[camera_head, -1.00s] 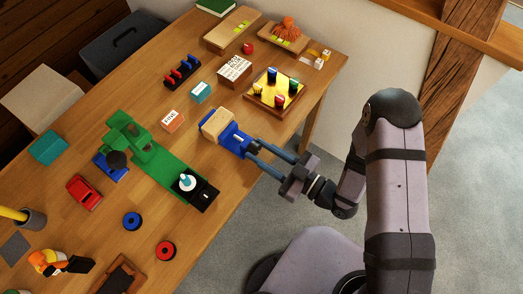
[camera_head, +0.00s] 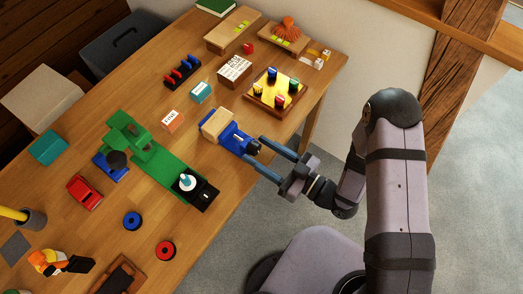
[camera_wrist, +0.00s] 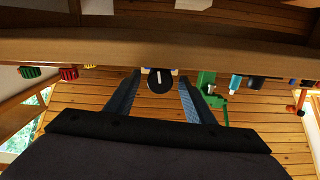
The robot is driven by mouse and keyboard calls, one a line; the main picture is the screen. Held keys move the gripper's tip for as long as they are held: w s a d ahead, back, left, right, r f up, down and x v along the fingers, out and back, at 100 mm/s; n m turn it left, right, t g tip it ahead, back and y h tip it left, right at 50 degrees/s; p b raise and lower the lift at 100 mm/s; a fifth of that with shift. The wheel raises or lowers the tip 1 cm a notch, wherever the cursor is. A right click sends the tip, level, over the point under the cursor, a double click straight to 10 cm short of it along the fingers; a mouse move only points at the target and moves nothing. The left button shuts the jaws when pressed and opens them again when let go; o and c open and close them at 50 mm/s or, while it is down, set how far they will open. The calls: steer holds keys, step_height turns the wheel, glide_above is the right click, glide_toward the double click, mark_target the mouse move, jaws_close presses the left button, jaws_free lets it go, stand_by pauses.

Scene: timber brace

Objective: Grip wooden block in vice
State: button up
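The wooden block (camera_head: 215,123) is pale and sits at the far end of the blue vice (camera_head: 234,139) near the table's right edge. Whether the jaws press on it cannot be told. The vice's dark round knob (camera_head: 254,147) faces my gripper. In the wrist view the knob (camera_wrist: 160,81) is a black disc with a white line. My gripper (camera_head: 252,149) is open at the table edge, its two blue-grey fingers on either side of the knob. In the wrist view my gripper (camera_wrist: 160,77) shows gaps between each finger and the knob.
A green machine (camera_head: 158,162) lies left of the vice. A yellow board with coloured pegs (camera_head: 276,91) stands beyond it to the right. An orange box (camera_head: 173,121) and a teal box (camera_head: 201,92) stand behind.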

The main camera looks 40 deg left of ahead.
steer(key=shift+d, duration=0.1)
steer(key=shift+w+d, duration=0.1)
steer(key=shift+d, duration=0.45)
steer(key=d+b, duration=0.1)
steer(key=d, duration=0.5)
steer(key=shift+b, duration=0.3)
